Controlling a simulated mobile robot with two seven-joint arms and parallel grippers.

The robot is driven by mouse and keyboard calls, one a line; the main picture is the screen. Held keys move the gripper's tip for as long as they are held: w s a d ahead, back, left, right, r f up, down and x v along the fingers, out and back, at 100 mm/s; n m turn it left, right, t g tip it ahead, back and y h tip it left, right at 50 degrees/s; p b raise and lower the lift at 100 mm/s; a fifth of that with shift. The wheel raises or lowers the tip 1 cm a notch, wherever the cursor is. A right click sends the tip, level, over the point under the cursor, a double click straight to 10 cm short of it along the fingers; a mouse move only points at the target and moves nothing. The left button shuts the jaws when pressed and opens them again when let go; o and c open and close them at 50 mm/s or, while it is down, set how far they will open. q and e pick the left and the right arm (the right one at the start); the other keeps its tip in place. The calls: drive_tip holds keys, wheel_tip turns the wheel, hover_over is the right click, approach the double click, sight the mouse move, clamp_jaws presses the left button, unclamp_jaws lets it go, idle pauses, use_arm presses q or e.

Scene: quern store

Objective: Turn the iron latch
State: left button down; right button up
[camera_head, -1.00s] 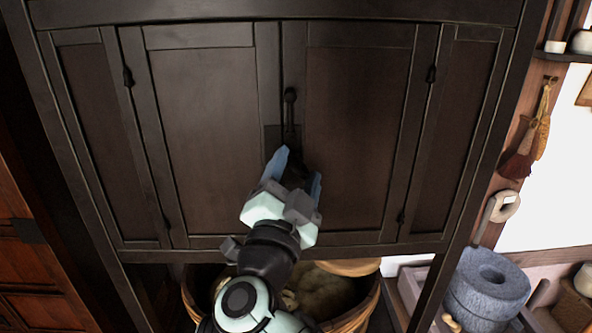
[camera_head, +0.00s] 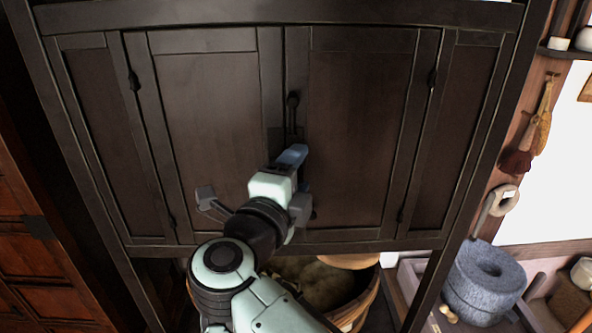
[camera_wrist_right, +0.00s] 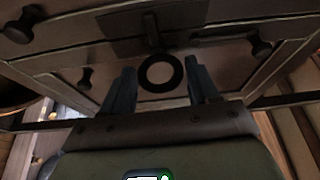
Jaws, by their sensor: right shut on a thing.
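The iron latch is on the middle of the dark cabinet's (camera_head: 360,130) double doors. Its dark round ring (camera_wrist_right: 160,87) shows between my fingers in the right wrist view, in front of a dark plate (camera_wrist_right: 128,38). In the head view a dark upright piece with a rounded head (camera_head: 293,100) stands on the door seam just above the gripper; I cannot tell whether it belongs to the latch. My right gripper (camera_head: 299,172) is shut on the latch and rolled, its blue fingers one above the other. It hides most of the latch in the head view. My left gripper is not in view.
Below the cabinet stands a basket (camera_head: 366,303) with pale contents, close to my right arm. Grey quern stones (camera_head: 485,282) are at the lower right. A wooden chest (camera_head: 30,275) is at the left. Both doors look closed.

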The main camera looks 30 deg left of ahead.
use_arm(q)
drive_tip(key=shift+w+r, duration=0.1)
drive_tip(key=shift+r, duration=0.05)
use_arm(e)
drive_tip(key=shift+m, duration=0.3)
drive_tip(key=o, duration=1)
drive_tip(key=shift+c, duration=0.2)
drive_tip(key=shift+s, duration=0.1)
use_arm(q)
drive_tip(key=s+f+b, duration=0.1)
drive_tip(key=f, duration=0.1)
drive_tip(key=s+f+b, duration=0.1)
drive_tip(key=b, duration=0.1)
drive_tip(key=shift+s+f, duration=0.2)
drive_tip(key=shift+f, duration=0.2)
use_arm(e)
drive_tip(key=s+d, duration=0.2)
drive_tip(key=s, duration=1.1)
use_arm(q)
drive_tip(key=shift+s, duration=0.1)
use_arm(e)
drive_tip(key=shift+d, duration=0.1)
